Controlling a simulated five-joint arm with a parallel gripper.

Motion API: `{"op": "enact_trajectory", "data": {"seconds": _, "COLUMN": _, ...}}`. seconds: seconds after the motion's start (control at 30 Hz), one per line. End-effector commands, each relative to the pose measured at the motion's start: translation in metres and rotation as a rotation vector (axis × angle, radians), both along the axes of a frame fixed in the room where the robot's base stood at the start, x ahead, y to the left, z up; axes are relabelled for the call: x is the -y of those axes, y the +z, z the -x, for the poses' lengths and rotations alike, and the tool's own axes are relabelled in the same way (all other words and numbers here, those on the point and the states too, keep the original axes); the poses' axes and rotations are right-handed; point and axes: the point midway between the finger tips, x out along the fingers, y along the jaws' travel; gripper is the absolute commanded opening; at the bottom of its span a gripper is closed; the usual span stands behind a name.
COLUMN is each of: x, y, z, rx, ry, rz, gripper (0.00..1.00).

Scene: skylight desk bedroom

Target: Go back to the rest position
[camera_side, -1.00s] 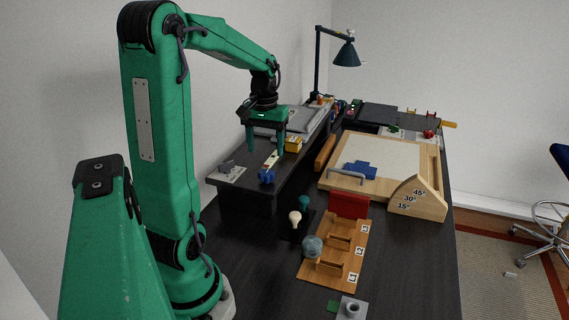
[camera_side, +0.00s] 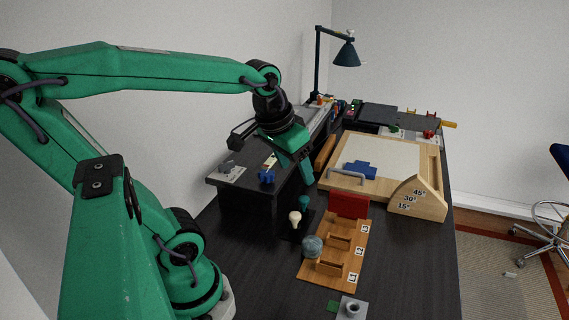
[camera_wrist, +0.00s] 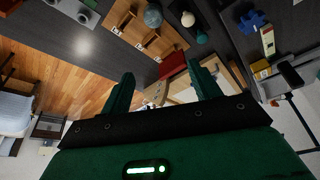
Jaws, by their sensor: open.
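My gripper (camera_side: 301,166) is open and empty in the side view. It is tilted, with its fingers pointing down and to the right, in the air in front of the raised shelf's right end. In the wrist view my gripper (camera_wrist: 160,85) shows two green fingers spread apart with nothing between them. My arm reaches across the upper left of the side view, its upper link nearly level.
A wooden slotted rack (camera_side: 332,252) with a grey ball (camera_side: 312,246) sits on the dark desk. Two knobbed pieces stand left of it. A wooden angled board (camera_side: 385,160) with a blue piece (camera_side: 360,170) lies behind. A lamp (camera_side: 345,55) stands at the back.

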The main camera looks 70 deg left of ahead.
Motion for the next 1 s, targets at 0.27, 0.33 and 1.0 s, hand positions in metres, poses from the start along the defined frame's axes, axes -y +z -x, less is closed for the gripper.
{"op": "enact_trajectory", "data": {"seconds": 0.27, "x": 0.043, "y": -0.001, "z": 0.022, "rx": 0.105, "ry": -0.184, "rz": -0.022, "gripper": 0.62}}
{"op": "enact_trajectory", "data": {"seconds": 0.33, "x": 0.047, "y": -0.001, "z": 0.025, "rx": 0.119, "ry": -0.208, "rz": -0.024, "gripper": 0.62}}
{"op": "enact_trajectory", "data": {"seconds": 1.0, "x": 0.051, "y": -0.002, "z": 0.028, "rx": 0.130, "ry": -0.229, "rz": -0.026, "gripper": 0.62}}
